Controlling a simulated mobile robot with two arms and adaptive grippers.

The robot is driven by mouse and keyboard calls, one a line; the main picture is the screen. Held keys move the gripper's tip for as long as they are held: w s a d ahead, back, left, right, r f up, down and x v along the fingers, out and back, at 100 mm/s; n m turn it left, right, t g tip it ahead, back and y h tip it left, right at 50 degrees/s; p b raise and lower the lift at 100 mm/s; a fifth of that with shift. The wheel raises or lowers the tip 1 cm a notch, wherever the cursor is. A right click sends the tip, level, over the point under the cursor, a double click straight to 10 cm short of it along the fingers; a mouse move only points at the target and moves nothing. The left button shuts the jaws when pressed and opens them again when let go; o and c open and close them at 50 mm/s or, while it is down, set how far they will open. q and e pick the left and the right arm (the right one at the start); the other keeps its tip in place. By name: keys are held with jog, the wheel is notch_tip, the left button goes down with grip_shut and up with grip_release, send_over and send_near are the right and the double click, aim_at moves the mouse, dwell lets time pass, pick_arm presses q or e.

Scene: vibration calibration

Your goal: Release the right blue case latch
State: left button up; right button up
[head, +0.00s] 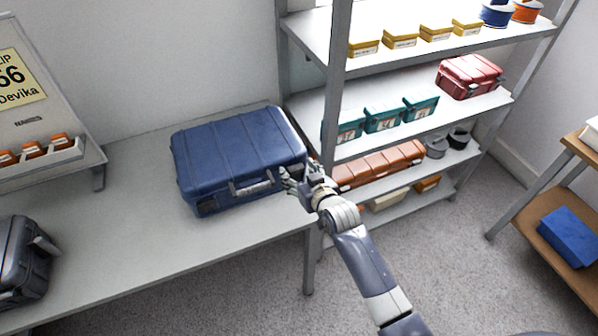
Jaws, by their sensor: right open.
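The blue case (235,150) lies closed on the grey workbench, with its handle (252,187) on the front side facing me. My right gripper (289,180) is open at the right end of the case's front side, close to the right latch area. The gripper's fingers cover that spot, so I cannot see the right latch clearly or tell whether the fingers touch it. My left gripper is out of view.
A dark grey case (20,262) stands on the workbench (130,245) at the left. A metal shelf unit (338,70) with boxes and a red case (468,77) stands right of the bench. The bench front left of the blue case is clear.

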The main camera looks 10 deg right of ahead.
jog(key=shift+w, duration=0.2)
jog(key=shift+c, duration=0.3)
jog(key=c, duration=1)
jog(key=shift+f, duration=0.1)
